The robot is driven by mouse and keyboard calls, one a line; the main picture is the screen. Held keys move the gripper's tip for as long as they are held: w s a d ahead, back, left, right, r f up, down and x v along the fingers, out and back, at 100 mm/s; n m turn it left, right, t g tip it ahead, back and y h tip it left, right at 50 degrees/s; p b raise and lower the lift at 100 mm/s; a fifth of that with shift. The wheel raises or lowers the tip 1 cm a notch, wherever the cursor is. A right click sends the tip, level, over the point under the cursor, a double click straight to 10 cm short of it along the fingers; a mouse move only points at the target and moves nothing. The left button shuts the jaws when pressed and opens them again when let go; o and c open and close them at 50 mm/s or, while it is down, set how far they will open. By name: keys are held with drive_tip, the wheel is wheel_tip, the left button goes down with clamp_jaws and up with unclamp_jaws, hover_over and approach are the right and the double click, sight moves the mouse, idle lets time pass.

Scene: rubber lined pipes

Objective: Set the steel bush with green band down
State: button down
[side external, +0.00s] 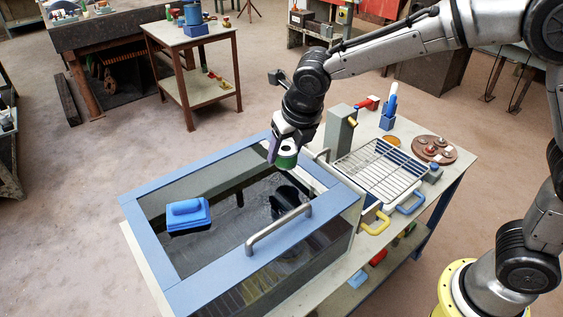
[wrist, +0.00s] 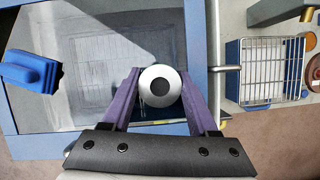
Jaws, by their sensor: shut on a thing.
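The steel bush with the green band (side external: 286,158) is in my gripper (side external: 279,150), above the right part of the blue-rimmed tank. In the wrist view the bush (wrist: 160,86) shows end-on as a pale steel ring with a dark centre. The purple fingers of my gripper (wrist: 159,88) are shut on it from both sides. The green band does not show in the wrist view. The tank (side external: 215,274) has a blue frame and clear walls, and its inside looks wet or glassy.
A blue block with a handle (side external: 188,213) is at the tank's left. A bar handle (side external: 278,230) crosses the tank's near right rim. A wire rack on a tray (side external: 378,168), a grey post (side external: 340,132) and a round brown board (side external: 434,150) stand on the bench to the right.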

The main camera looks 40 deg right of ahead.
sight(282, 163)
drive_tip(key=shift+w+a+f, duration=0.1)
drive_tip(key=shift+w+f, duration=0.05)
drive_tip(key=shift+w, duration=0.1)
drive_tip(key=shift+w+a+f, duration=0.1)
drive_tip(key=shift+w+f, duration=0.05)
drive_tip(key=shift+f, duration=0.8)
drive_tip(key=shift+w+f, duration=0.15)
drive_tip(key=shift+f, duration=0.8)
drive_tip(key=shift+f, duration=0.2)
drive_tip(key=shift+c, duration=0.8)
unclamp_jaws()
